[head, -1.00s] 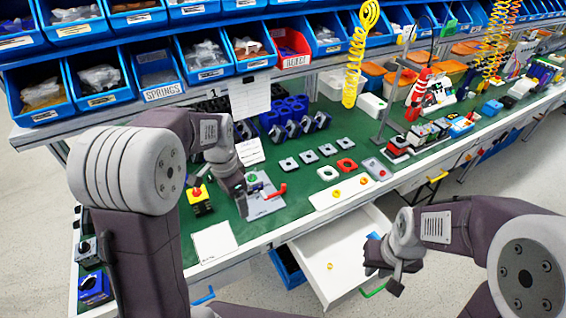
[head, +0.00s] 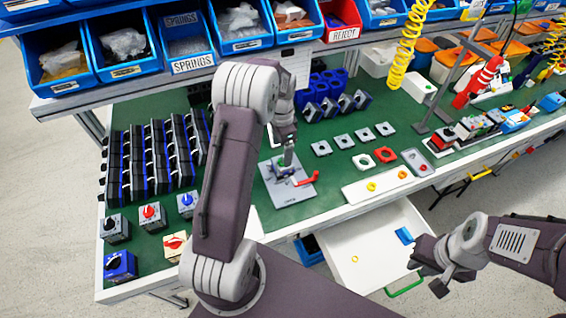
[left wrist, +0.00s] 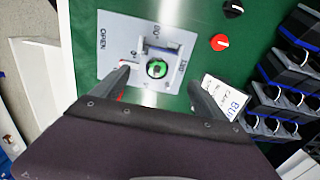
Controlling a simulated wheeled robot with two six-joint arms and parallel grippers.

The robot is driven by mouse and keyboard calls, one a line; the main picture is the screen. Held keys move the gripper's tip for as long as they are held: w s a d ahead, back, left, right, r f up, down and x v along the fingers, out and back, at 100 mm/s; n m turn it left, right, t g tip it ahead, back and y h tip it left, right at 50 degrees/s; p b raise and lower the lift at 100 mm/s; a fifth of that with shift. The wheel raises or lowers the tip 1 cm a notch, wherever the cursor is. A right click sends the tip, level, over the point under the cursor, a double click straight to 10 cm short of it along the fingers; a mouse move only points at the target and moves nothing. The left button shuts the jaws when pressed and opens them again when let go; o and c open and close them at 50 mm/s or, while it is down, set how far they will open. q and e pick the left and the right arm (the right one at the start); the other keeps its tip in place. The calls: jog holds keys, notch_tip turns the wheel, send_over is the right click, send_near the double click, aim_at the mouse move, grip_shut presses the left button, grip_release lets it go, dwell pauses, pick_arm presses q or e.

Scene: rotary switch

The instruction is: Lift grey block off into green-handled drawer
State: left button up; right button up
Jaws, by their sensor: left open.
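A grey plate (head: 302,190) with a red lever (head: 308,179) lies on the green bench; in the left wrist view the plate (left wrist: 112,65) reads OPEN. A green round part (left wrist: 157,69) sits on it, with pale grey parts around it; I cannot single out the grey block for sure. My left gripper (head: 288,158) is over the plate; in the left wrist view its open fingers (left wrist: 158,80) stand either side of the green part, nothing visibly gripped. The drawer (head: 335,243) with the green handle (head: 405,287) is pulled open. My right gripper (head: 432,275) is beside its right end.
In the drawer lie a blue piece (head: 403,235) and a yellow ring (head: 354,259). Several grey square pieces (head: 344,141) lie right of the plate. Rows of black-and-blue switches (head: 150,155) stand at the left. Blue bins (head: 240,25) line the back.

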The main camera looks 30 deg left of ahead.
aim_at(281, 160)
pick_arm(q)
jog(key=f, duration=0.2)
jog(key=s+f, duration=0.1)
jog(key=f, duration=0.1)
jog(key=shift+f, duration=0.35)
jog(key=shift+w+f, duration=0.15)
jog(key=shift+f, duration=0.05)
jog(key=shift+d+r, duration=0.1)
jog(key=c, duration=1.6)
jog(key=shift+c, duration=0.2)
jog(key=r, duration=0.2)
jog(key=d+r, duration=0.1)
jog(key=r, duration=0.1)
jog(key=shift+r, duration=0.35)
jog(key=d+r, duration=0.6)
jog(key=d, duration=0.4)
jog(key=shift+w+d+r, duration=0.15)
jog(key=shift+w+d, duration=0.15)
jog(key=shift+w, duration=0.05)
jog(key=shift+r, duration=0.1)
